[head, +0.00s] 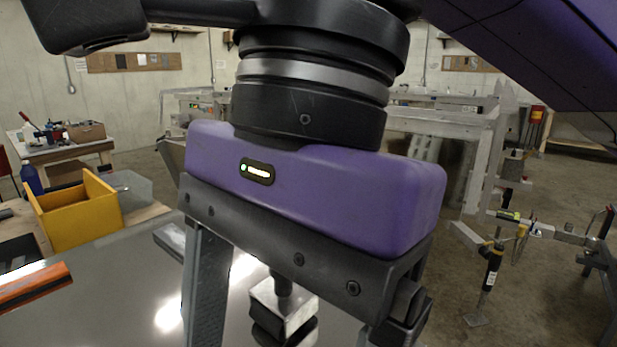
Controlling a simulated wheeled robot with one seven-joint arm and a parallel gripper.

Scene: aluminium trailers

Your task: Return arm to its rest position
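My gripper (303,305) hangs close in front of the head camera, with its purple body and black wrist filling the middle of the view. Its two dark fingers are wide apart, one at the left and one at the right, so it looks open. The fingertips run toward or past the bottom edge and are partly hidden. A small silver block with black parts (284,306) shows between the fingers. I cannot tell whether it stands on the table below or how far beneath the gripper it is.
A shiny grey table (130,290) lies below. A yellow bin (80,215) and an orange-edged item (35,288) are at left. A workbench with tools (65,150) stands behind. Metal frames (440,125) and a clamp stand (492,265) are at right, with open concrete floor around.

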